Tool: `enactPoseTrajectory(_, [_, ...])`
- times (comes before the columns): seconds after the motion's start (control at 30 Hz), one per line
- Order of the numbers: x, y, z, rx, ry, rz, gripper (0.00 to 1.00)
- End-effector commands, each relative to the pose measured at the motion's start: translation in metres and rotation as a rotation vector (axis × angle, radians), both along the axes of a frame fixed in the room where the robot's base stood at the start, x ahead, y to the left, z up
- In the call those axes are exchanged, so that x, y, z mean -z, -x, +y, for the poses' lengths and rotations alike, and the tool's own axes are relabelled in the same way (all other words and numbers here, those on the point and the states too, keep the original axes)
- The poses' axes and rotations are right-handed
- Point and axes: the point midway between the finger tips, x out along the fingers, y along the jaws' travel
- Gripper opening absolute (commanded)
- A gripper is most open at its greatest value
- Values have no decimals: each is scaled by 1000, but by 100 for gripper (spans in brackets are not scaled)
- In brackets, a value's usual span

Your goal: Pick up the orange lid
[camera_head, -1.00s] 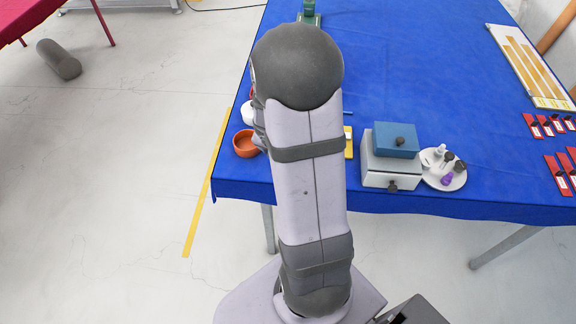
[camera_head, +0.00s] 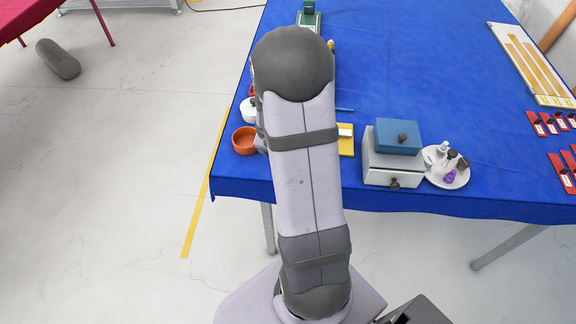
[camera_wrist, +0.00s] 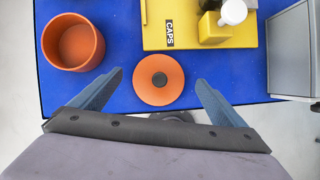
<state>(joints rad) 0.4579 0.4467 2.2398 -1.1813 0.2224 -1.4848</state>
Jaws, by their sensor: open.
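The orange lid (camera_wrist: 147,82) is a flat round disc with a dark knob at its centre. It lies on the blue table in the wrist view; in the head view my arm hides it. My gripper (camera_wrist: 157,82) is open in the wrist view. Its two blue-grey fingers stand apart, one on each side of the lid. I see no contact between them and the lid. An orange bowl (camera_wrist: 73,44) stands open at the upper left of the wrist view, and it also shows in the head view (camera_head: 245,140).
A yellow tray labelled CAPS (camera_wrist: 200,40) lies just beyond the lid, with a white-topped item on it. A grey box with a blue top (camera_head: 396,137) and a white plate of small items (camera_head: 460,178) stand right. The table's front edge (camera_head: 400,208) is close.

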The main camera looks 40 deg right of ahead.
Motion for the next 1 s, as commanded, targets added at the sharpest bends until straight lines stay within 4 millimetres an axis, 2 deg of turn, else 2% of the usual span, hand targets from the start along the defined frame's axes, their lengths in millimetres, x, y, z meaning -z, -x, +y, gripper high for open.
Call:
enactPoseTrajectory(0.03, [10,-2,-2,0,-1,1,95])
enactPoseTrajectory(0.2, [22,-5,-8,2,0,-1,95])
enactPoseTrajectory(0.5, [23,-6,-9,1,1,-1,95])
enactPoseTrajectory(0.67, [23,-6,-8,1,0,0,57])
enactPoseTrajectory(0.7, [23,-6,-8,1,0,0,52])
enactPoseTrajectory(1.0, [23,-6,-8,1,1,-1,52])
